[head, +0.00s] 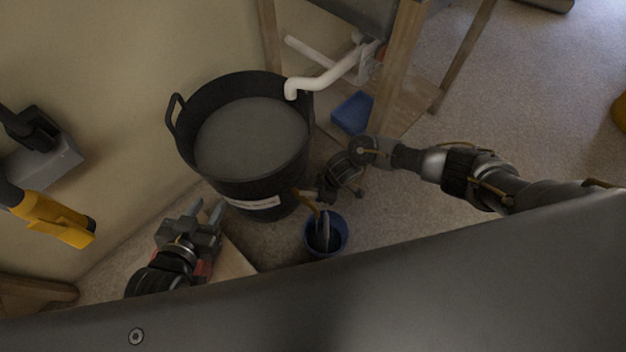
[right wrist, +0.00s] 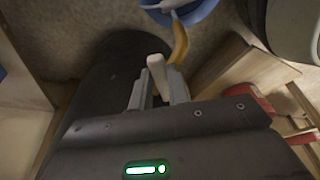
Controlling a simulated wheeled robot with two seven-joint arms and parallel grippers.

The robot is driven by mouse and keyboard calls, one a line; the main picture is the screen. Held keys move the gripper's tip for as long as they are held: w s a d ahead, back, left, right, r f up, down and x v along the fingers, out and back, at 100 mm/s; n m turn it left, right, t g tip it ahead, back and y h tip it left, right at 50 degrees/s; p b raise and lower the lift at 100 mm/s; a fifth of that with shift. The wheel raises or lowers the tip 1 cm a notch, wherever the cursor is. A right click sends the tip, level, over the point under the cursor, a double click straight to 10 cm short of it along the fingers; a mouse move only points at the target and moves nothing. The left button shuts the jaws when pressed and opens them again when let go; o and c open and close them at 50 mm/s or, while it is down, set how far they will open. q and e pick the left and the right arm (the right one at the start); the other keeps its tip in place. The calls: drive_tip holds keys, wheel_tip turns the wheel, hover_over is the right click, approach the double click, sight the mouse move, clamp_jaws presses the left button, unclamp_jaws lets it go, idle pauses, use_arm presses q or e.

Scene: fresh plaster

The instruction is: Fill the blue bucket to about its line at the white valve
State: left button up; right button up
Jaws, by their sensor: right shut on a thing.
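The blue bucket (head: 340,228) stands on the floor at the foot of a big black tub (head: 240,190) filled with grey liquid. In the right wrist view the bucket (right wrist: 208,8) shows at the top edge. A brownish spout (right wrist: 181,42) comes from the tub over the bucket, and a pale stream runs from it into the bucket. My right gripper (head: 312,194) is shut on the white valve handle (right wrist: 157,75) beside the spout. The bucket's inside is dark; I cannot make out its line or level. My left gripper (head: 208,213) is open and empty, left of the bucket.
A white pipe (head: 320,80) bends over the tub's rim from a wooden-legged stand (head: 398,65). A blue object (head: 352,113) lies under the stand. A yellow-handled tool (head: 55,218) is at the left by the wall.

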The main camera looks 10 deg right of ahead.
drive_tip(key=shift+s+d+m+p, duration=0.1)
drive_tip(key=shift+s+m+p, duration=0.25)
drive_tip(key=shift+m+p, duration=0.25)
drive_tip(key=shift+f, duration=0.1)
use_arm(q)
drive_tip(key=s+a+f+n+g+y, duration=0.1)
drive_tip(key=s+a+f+g+y, duration=0.1)
drive_tip(key=s+a+f+g, duration=0.2)
drive_tip(key=shift+a+f+y, duration=0.25)
drive_tip(key=shift+f+y, duration=0.05)
use_arm(e)
drive_tip(key=shift+d, duration=0.15)
idle(1.0)
idle(5.5)
